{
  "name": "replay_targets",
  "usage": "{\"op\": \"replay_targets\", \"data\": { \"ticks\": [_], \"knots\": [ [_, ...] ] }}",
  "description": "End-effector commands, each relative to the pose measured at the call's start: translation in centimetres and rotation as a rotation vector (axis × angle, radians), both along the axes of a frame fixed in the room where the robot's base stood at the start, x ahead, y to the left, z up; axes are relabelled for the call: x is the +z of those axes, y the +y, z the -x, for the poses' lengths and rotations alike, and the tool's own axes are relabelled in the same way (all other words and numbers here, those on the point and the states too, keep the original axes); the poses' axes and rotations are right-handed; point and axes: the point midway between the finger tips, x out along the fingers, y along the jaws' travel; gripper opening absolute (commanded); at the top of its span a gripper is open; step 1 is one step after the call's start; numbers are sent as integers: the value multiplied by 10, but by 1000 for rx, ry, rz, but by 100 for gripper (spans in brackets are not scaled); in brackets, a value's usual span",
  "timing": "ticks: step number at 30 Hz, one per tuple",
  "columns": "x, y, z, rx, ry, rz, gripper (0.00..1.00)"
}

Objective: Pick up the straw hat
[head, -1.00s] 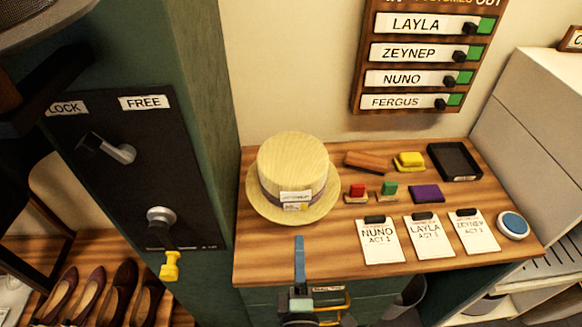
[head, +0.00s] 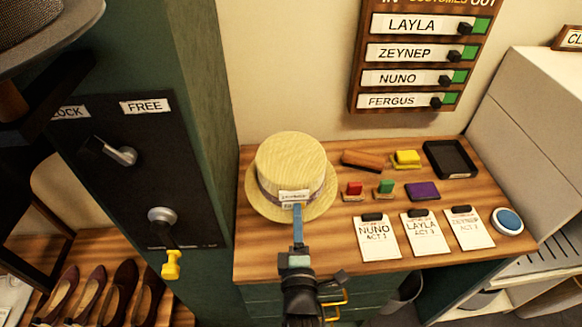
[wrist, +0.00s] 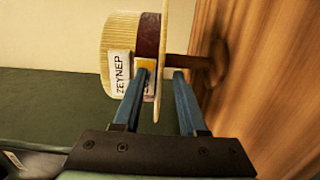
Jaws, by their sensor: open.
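The straw hat (head: 290,165) is pale yellow with a dark band and stands crown up over the left part of the wooden table. It also shows sideways in the wrist view (wrist: 120,40), with a tag reading ZEYNEP on its crown. My gripper (head: 297,208) reaches in from the front, at the hat's near brim. In the wrist view my gripper (wrist: 162,76) is open, with one blue finger on the crown side of the brim and the other on the table side. The brim edge lies between them; contact is not clear.
A brown post-like shape (wrist: 205,68) shows between brim and wood. On the wooden table (head: 262,258) right of the hat are clipboards (head: 377,240), stamps, a purple block (head: 423,191) and a black tray (head: 450,158). A green cabinet (head: 190,110) stands close on the left.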

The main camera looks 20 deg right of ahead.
Motion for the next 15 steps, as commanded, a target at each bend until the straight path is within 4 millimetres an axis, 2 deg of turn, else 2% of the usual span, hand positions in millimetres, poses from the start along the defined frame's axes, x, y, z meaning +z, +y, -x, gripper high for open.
{"op": "replay_targets", "data": {
  "ticks": [1,7,15],
  "knots": [
    [0,0,0,0,0,0,36],
    [0,0,0,0,0,0,0],
    [0,0,0,0,0,0,0]
  ]
}}
